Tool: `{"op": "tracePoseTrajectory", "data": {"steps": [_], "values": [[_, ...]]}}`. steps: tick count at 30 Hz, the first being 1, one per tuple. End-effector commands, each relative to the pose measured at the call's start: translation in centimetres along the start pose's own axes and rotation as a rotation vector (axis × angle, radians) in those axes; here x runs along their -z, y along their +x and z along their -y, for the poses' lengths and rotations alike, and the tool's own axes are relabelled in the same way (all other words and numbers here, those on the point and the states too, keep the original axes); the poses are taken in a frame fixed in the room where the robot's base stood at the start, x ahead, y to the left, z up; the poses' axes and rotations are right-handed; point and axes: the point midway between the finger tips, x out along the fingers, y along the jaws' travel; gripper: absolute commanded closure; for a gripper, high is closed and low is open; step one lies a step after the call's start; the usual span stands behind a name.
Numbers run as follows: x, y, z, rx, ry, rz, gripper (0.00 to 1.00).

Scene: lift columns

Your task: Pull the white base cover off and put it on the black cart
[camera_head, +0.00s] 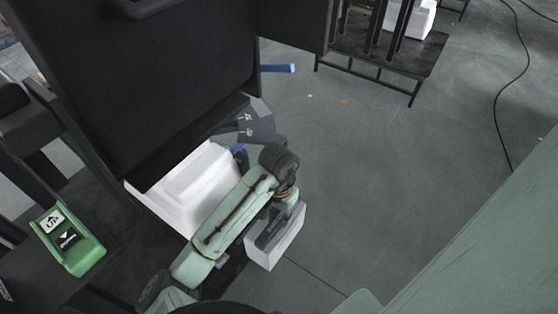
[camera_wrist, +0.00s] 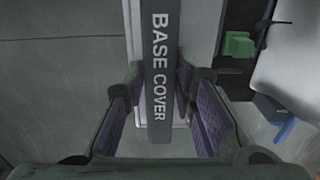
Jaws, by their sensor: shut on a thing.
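The white base cover (camera_head: 275,250) shows below my gripper (camera_head: 282,208) in the head view, with its left part hidden behind my arm. In the wrist view a dark grey strip lettered BASE COVER (camera_wrist: 160,75) runs along it, between the two purple-padded fingers of my gripper (camera_wrist: 165,118). The fingers are shut on the cover. I cannot tell whether the cover still touches the lift column's base. A black cart-like stand (camera_head: 385,52) with a dark top and thin legs is at the upper right, across the floor.
A large black panel (camera_head: 150,80) rises at the left above a white moulded body (camera_head: 185,185). A green up/down control (camera_head: 68,240) sits at the lower left. A blue bar (camera_head: 278,68) juts out near the panel. The grey floor (camera_head: 400,160) is open; a black cable lies at the right.

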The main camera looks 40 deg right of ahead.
Motion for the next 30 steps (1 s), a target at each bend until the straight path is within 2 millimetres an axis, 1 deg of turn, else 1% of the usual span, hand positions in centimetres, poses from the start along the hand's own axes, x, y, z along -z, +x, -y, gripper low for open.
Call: {"op": "tracePoseTrajectory", "data": {"steps": [1, 3, 24, 30], "values": [[0.0, -0.5, 0.0, 0.000, 0.000, 0.000, 1.00], [0.0, -0.9, 0.0, 0.000, 0.000, 0.000, 1.00], [0.0, -4.2, 0.0, 0.000, 0.000, 0.000, 1.00], [0.0, -4.8, 0.0, 0.000, 0.000, 0.000, 1.00]]}}
